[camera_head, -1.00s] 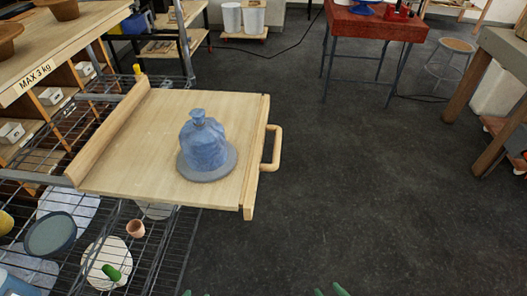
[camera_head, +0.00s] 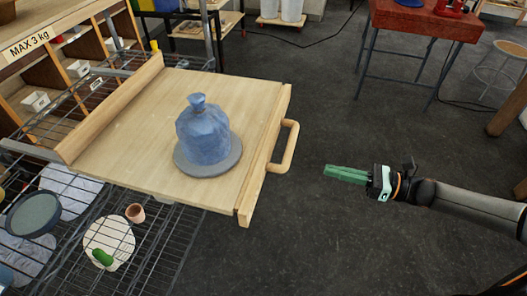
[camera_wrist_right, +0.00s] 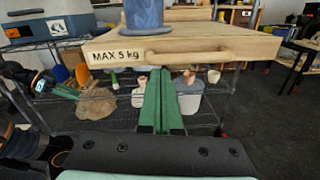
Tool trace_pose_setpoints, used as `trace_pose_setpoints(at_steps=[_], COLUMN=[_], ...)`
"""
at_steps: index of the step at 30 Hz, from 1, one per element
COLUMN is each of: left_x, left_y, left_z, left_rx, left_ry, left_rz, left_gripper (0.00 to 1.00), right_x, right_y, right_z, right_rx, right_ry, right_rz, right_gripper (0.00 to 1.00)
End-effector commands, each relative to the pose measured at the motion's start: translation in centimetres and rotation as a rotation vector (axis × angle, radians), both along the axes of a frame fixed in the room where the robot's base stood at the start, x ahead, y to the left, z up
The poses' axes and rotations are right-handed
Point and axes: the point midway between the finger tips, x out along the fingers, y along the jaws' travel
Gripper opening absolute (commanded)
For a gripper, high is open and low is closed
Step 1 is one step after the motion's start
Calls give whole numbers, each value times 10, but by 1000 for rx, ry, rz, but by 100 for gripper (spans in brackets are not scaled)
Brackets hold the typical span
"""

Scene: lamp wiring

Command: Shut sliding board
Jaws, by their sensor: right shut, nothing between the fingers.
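The sliding board (camera_head: 125,135) is a pale wooden board sticking out from the wire shelf, with a wooden handle (camera_head: 289,150) on its front edge. A blue wrapped object (camera_head: 203,132) stands upright on a grey disc (camera_head: 208,167) on the board. My right gripper (camera_head: 328,170) has green fingers shut together and empty, pointing at the handle with a gap between. In the right wrist view the fingers (camera_wrist_right: 161,75) point at the board's front, marked "MAX 5 kg", just below the handle (camera_wrist_right: 190,52). What looks like my left gripper (camera_wrist_right: 68,92) shows small at the left there.
The wire shelf (camera_head: 150,262) below the board holds a green-grey bowl (camera_head: 32,214), a small terracotta pot (camera_head: 135,212) and round discs. A red table (camera_head: 425,18) stands at the back right. The dark floor (camera_head: 330,235) in front of the handle is clear.

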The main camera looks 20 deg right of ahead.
Motion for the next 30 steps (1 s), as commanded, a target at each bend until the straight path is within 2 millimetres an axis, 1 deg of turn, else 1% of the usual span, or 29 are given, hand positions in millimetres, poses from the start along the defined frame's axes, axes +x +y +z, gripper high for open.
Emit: trace_pose_setpoints(at_steps=[1, 3, 5, 8, 11, 24, 30], left_x=[0, 0, 1, 1, 2, 3, 2], left_y=[0, 0, -1, -1, -1, 1, 2], left_z=[-2, -2, -1, 0, 1, 14, 18], left_rx=[0, -1, -1, -1, -1, 0, 1], left_ry=[-1, -1, -2, -3, -5, -13, -10], left_rz=[0, -1, -1, -1, -1, 4, 4], left_gripper=[47, 47, 47, 47, 47, 47, 47], right_x=[0, -1, -1, 4, 11, 59, 72], right_y=[-6, -10, -10, -4, 8, 78, 99], right_z=[4, 8, 10, 11, 12, 14, 12], right_rx=[-37, -65, -75, -76, -72, -72, -73], right_ry=[-47, -91, -109, -116, -114, -113, -110], right_rz=[14, 27, 33, 35, 34, 33, 33], right_gripper=[0, 0, 0, 0, 0, 0, 0])
